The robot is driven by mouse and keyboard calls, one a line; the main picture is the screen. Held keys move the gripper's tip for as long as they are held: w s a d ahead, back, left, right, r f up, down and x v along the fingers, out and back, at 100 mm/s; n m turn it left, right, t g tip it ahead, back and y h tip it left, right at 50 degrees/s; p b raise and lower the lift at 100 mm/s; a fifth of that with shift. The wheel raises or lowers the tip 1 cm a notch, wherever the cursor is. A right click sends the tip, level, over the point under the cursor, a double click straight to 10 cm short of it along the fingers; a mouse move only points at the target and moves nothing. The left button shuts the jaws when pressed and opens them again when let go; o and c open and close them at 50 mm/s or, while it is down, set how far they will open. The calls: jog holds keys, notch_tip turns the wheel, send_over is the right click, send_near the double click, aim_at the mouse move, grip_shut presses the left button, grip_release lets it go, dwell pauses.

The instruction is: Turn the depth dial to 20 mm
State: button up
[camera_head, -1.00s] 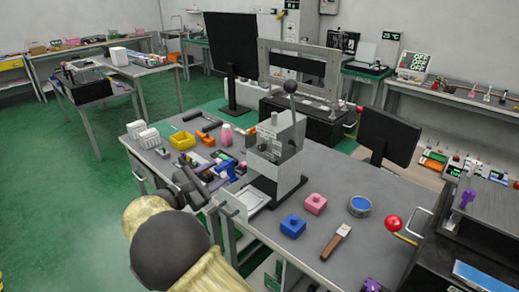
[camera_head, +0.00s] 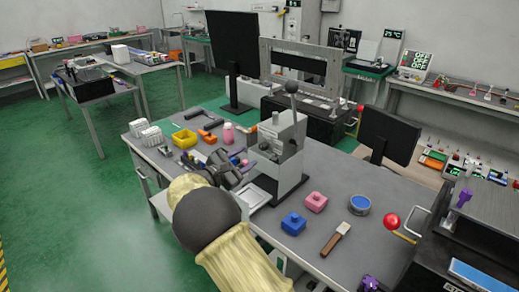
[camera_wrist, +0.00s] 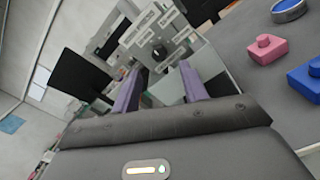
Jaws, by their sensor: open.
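The grey lever press (camera_head: 285,150) stands on the workbench, with a dark lever and round knob on top. In the wrist view the press (camera_wrist: 146,32) shows tilted, with pale label plates on its face. A small dark round knob (camera_wrist: 160,53) on that face looks like the depth dial; its reading is too small to make out. My gripper (camera_wrist: 160,69) is open and empty, its two purple fingers apart and pointing toward the press face, with the knob between and beyond them. In the head view my gripper (camera_head: 243,161) is just left of the press, and the dial cannot be made out.
A blue block (camera_head: 293,224), a pink block (camera_head: 316,202), a round blue-topped tin (camera_head: 359,205) and a wooden-handled tool (camera_head: 336,241) lie right of the press. A yellow bin (camera_head: 184,140) and a pink bottle (camera_head: 228,133) stand to the left. A monitor (camera_head: 388,137) stands behind.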

aim_at(262, 148)
jog(key=p+x, duration=0.1)
jog(key=x, duration=0.5)
jog(key=shift+w+d, duration=0.1)
jog(key=shift+w, duration=0.15)
jog(key=shift+c, duration=0.2)
grip_shut()
jog(key=shift+d, duration=0.1)
jog(key=shift+f, duration=0.1)
